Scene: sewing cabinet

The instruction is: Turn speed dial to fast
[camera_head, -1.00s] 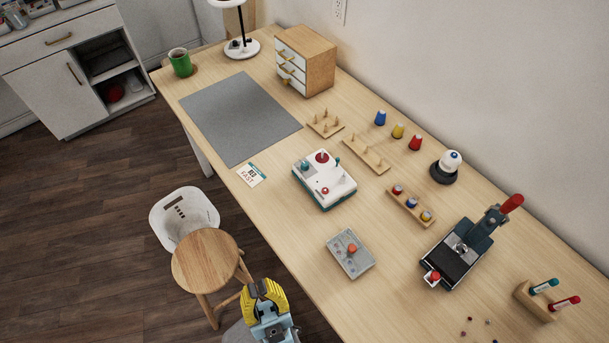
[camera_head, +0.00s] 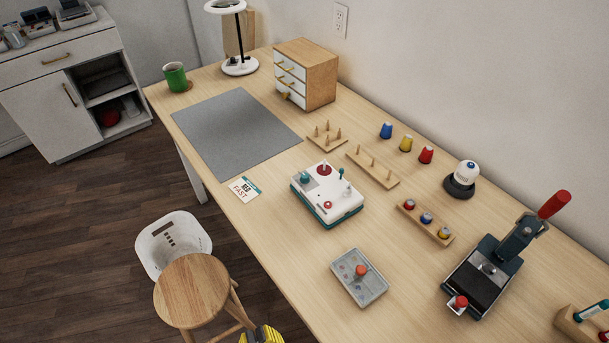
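A white control box (camera_head: 327,193) with a teal base sits mid-table. It has a large red knob (camera_head: 324,168), a teal knob (camera_head: 305,178), a small red knob (camera_head: 327,205) and a grey-white lever on top. A grey tray-like box (camera_head: 360,278) with an orange-red knob (camera_head: 361,270) lies nearer the front. I cannot tell which knob is the speed dial, and no scale is readable. A card (camera_head: 244,189) with the word FAST lies left of the white box.
A wooden stool (camera_head: 192,290) and a white bin (camera_head: 172,243) stand before the table. A press with a red handle (camera_head: 553,204), peg racks (camera_head: 373,168), spools (camera_head: 405,143) and a drawer chest (camera_head: 306,75) stand on the table. The grey mat (camera_head: 235,132) is clear.

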